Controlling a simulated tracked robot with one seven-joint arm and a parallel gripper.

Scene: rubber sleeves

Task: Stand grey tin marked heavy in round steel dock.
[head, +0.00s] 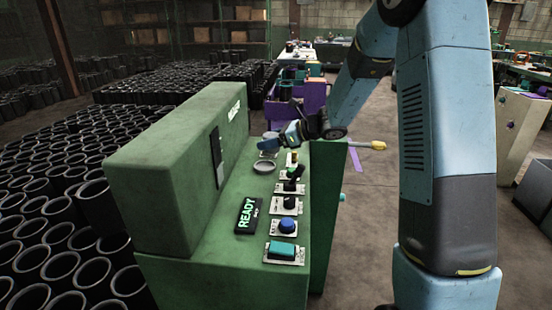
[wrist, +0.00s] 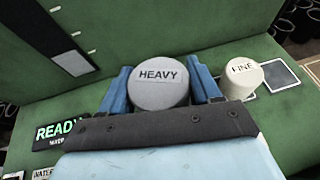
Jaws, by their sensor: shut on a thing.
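The grey tin marked HEAVY (wrist: 160,88) is upright between the two blue fingers of my gripper (wrist: 160,92), which is shut on it. In the head view my gripper (head: 272,138) is over the far part of the green console, with the tin (head: 268,145) small and partly hidden at its tip. I cannot tell whether the tin touches the surface below. The round steel dock (head: 264,173) is a low ring on the console, just nearer than my gripper, and looks empty. I do not make out the dock in the wrist view.
A cream tin marked FINE (wrist: 243,82) stands just right of my gripper in the wrist view. A READY display (head: 248,215), a blue knob (head: 288,226) and a teal button (head: 283,250) are on the console (head: 210,262). Its tall back housing (head: 160,190) rises at the left.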

